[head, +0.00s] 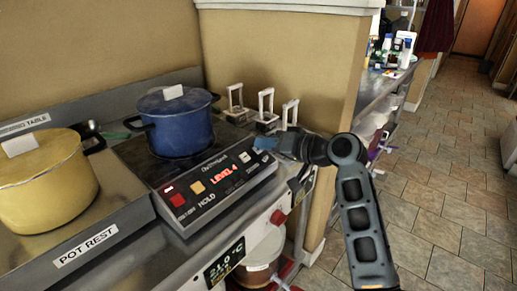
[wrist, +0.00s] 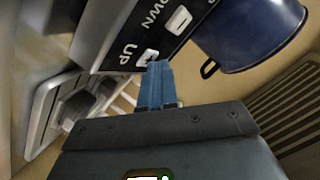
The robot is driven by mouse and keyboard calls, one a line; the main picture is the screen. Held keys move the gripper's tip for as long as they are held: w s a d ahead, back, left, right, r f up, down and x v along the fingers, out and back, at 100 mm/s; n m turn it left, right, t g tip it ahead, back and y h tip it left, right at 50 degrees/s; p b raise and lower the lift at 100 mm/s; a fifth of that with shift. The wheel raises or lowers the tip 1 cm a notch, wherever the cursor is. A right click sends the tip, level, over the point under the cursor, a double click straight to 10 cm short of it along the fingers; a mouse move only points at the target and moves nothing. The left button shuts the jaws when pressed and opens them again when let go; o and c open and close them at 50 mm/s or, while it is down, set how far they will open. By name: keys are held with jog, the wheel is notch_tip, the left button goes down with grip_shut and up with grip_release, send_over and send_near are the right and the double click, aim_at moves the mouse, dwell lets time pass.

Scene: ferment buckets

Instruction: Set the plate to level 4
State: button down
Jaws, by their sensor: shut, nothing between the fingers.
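The hot plate (head: 130,155) stands on the counter, with a sloped control panel at its front. Its red display (head: 222,177) reads "LEVEL 4". A blue lidded pot (head: 182,128) sits on the plate, and its side shows in the wrist view (wrist: 250,35). In the wrist view, the UP button (wrist: 147,57) and DOWN button (wrist: 178,20) are pale squares on the panel. My gripper (head: 262,145) is at the panel's right end. Its blue fingers (wrist: 157,72) are shut and empty, with tips beside the UP button; I cannot tell whether they touch it.
A red button (head: 177,200) and a yellow button (head: 197,187) are on the panel's left half. A yellow pot (head: 45,185) stands left on the surface labelled POT REST (head: 85,246). White-handled items (head: 265,105) stand behind the gripper. The tiled floor (head: 440,190) at right is clear.

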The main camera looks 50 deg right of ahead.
jog(key=shift+r, duration=0.1)
jog(key=shift+s+r+p, duration=0.45)
jog(key=shift+r+p, duration=0.1)
jog(key=shift+p, duration=0.15)
jog(key=shift+r, duration=0.1)
jog(key=s+r+p, duration=0.1)
jog(key=r+p, duration=0.1)
jog(key=s+r+p, duration=0.1)
jog(key=r+p, duration=0.1)
jog(key=shift+s+r, duration=0.15)
jog(key=shift+s, duration=0.05)
dwell(0.7)
